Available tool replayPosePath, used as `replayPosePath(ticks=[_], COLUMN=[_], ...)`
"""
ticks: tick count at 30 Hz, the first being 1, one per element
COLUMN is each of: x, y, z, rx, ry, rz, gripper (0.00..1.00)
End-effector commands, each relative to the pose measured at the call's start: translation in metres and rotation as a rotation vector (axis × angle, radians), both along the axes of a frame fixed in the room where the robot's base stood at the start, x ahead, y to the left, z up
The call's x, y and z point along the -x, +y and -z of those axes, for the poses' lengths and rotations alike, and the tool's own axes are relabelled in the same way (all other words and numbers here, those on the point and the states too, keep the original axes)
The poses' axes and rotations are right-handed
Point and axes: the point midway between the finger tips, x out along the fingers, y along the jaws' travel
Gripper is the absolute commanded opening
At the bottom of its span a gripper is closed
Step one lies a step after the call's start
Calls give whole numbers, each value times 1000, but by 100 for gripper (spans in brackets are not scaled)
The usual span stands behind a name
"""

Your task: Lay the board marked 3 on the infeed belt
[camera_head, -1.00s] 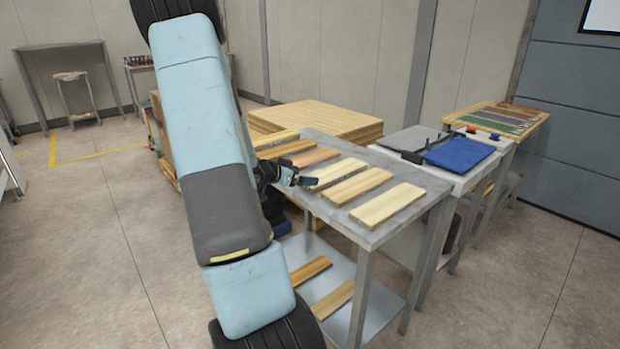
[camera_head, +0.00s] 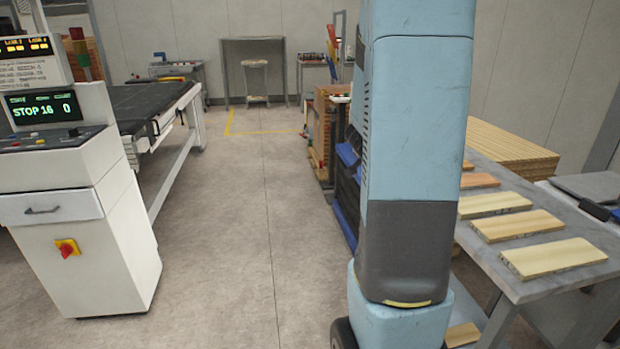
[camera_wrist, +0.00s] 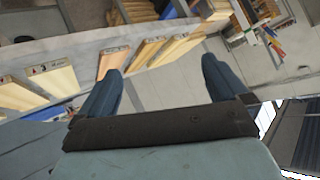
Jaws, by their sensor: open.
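Several wooden boards (camera_head: 552,257) lie in a row on the grey table (camera_head: 590,276) at the right of the head view. Boards with small dark marks on their ends (camera_wrist: 57,80) also show at the left of the wrist view. A dark belt (camera_head: 145,100) on a white frame, apparently the infeed belt, is at the left.
A white control cabinet (camera_head: 95,215) with a "STOP 16 0" display stands before the belt. Clear floor (camera_head: 235,220) lies between cabinet and table. Stacked wood (camera_head: 510,148) stands behind the table. A stool (camera_head: 256,80) is at the back.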

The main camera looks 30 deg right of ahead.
Motion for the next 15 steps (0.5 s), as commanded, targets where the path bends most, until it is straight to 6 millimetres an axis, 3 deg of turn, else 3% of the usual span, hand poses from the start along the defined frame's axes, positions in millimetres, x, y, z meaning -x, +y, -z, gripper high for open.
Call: replayPosePath(ticks=[3,7,11,15], x=[-20,-25,-15,11], y=[58,121,182,243], z=[-31,-58,-82,-102], rx=[-55,-105,-140,-155], ry=[-38,-44,-20,41], rz=[-200,-408,-606,-804], gripper=[100,100,100,100])
